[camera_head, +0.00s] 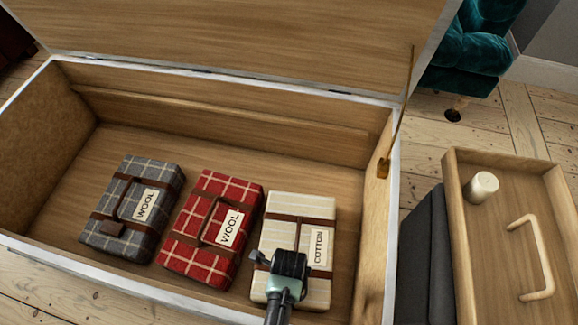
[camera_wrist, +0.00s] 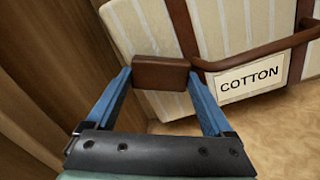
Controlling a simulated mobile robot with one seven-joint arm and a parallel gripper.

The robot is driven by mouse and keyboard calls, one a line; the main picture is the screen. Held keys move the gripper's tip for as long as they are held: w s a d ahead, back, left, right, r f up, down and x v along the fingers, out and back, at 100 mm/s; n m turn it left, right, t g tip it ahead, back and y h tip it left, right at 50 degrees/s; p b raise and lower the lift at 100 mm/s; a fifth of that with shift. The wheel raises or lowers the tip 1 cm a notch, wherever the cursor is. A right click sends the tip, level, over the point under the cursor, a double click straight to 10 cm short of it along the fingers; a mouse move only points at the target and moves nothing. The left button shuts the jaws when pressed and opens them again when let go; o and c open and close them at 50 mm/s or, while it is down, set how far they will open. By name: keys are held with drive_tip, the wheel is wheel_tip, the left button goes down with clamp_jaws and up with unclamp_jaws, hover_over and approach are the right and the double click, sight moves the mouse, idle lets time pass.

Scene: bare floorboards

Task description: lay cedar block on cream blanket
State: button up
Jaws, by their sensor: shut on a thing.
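In the head view the cream blanket (camera_head: 285,213), labelled COTTON, lies at the right of the open chest, with brown straps around it. My gripper (camera_wrist: 160,75) is over the cream blanket. In the wrist view its blue fingers are shut on a small brown block, the cedar block (camera_wrist: 160,74), and the cream blanket (camera_wrist: 245,25) is behind it. Whether the block touches the blanket, I cannot tell. In the head view my wrist hides the block and part of the blanket.
The lid (camera_head: 240,30) stands open. A wooden tray (camera_head: 460,230) with a pale cylinder (camera_head: 483,186) is at right.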

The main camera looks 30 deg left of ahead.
drive_tip(key=shift+f, duration=0.6)
drive_tip(key=shift+f, duration=0.15)
drive_tip(key=o, duration=1.1)
wheel_tip(320, 180, up, 12)
drive_tip(key=p, duration=0.6)
drive_tip(key=shift+p, duration=0.4)
